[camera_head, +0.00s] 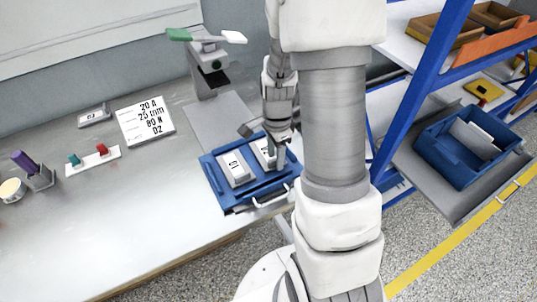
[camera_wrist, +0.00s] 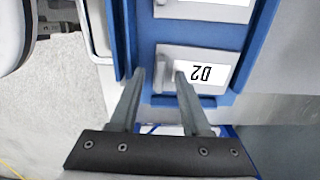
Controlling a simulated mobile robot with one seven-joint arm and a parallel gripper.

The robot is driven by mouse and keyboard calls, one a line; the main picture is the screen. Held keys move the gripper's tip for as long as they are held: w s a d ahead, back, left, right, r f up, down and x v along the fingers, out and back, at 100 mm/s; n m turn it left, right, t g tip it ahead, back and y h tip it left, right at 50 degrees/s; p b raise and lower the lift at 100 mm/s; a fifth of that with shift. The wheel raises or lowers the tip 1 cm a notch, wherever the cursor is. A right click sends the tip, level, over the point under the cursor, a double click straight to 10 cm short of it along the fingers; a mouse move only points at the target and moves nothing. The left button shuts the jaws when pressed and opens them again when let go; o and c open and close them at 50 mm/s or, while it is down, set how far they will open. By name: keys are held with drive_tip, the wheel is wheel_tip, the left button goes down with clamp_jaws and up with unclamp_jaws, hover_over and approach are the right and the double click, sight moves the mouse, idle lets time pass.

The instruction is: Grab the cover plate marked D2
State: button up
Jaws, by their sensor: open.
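The cover plate marked D2 (camera_wrist: 213,70) is a light grey plate with a white label, upside down in the wrist view. It lies in a blue tray (camera_head: 222,197) on the bench. In the head view its near part (camera_head: 262,149) shows beside my gripper, and the rest is hidden. My gripper (camera_wrist: 160,74) is open, its two fingertips over the D2 plate's left part in the wrist view. I cannot tell whether they touch it. A second cover plate (camera_head: 235,168) lies to the left in the same tray; its mark is too small to read surely.
A white card (camera_head: 145,121) reads 20 A, 25 mm, 80 N, D2. A test stand (camera_head: 210,75) is behind the tray. A strip with red and green switches (camera_head: 92,161) lies at left. A shelf with a blue bin (camera_head: 440,160) stands right.

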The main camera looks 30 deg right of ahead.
clamp_jaws()
drive_tip(key=shift+r, duration=0.15)
